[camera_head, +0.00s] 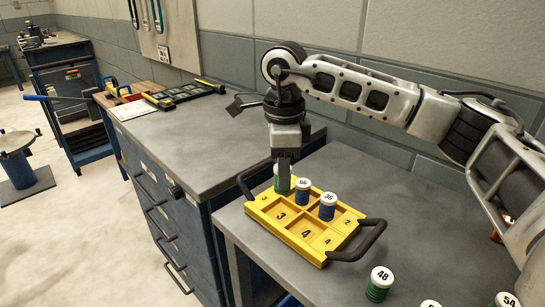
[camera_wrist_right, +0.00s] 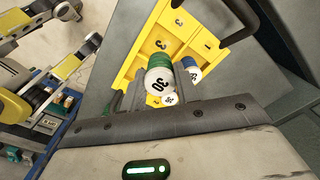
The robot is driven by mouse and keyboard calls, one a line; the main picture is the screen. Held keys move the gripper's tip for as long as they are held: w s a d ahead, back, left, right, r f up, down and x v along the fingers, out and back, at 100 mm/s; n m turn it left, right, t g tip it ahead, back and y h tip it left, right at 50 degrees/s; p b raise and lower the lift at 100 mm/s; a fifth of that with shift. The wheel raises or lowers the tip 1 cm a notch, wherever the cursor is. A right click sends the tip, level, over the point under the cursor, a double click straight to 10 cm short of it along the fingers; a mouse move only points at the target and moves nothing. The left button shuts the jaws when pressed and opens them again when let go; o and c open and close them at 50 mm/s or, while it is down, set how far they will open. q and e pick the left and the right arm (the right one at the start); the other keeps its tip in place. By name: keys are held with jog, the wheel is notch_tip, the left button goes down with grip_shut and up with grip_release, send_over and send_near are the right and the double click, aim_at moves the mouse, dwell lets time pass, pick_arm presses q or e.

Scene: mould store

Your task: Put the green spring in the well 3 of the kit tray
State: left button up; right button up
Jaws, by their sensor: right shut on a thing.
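The yellow kit tray (camera_head: 263,213) lies on the grey bench with numbered wells and two dark handles; it also shows in the wrist view (camera_wrist_right: 152,43). My right gripper (camera_head: 283,168) points down at the tray's back left and is shut on a green spring (camera_head: 281,185). The spring's white top reads 30 in the wrist view (camera_wrist_right: 160,84). The gripper partly hides it in the head view. I cannot tell whether its bottom touches the tray. My left gripper is not in view.
Two blue, white-topped springs, 66 (camera_head: 303,194) and 36 (camera_head: 327,207), stand in the tray right of the green one. Another green piece, 48 (camera_head: 378,286), stands on the bench in front, with more at the lower right edge. A grey-topped cabinet (camera_head: 205,145) adjoins at left.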

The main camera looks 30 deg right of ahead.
aim_at(282, 192)
jog(key=shift+w+m, duration=0.15)
jog(key=shift+m, duration=0.15)
jog(key=shift+f+b, duration=0.75)
jog(key=shift+f, duration=0.1)
jog(key=shift+f+b, duration=0.55)
jog(key=shift+f, duration=0.3)
jog(key=shift+f+b, duration=0.5)
jog(key=shift+f, duration=0.25)
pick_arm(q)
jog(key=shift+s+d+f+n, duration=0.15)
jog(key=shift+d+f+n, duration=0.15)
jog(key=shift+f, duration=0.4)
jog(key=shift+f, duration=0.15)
pick_arm(e)
jog(key=shift+f, duration=0.15)
pick_arm(q)
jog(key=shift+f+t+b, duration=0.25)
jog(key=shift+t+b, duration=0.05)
jog(key=shift+b, duration=0.15)
pick_arm(e)
jog(key=shift+f, duration=0.5)
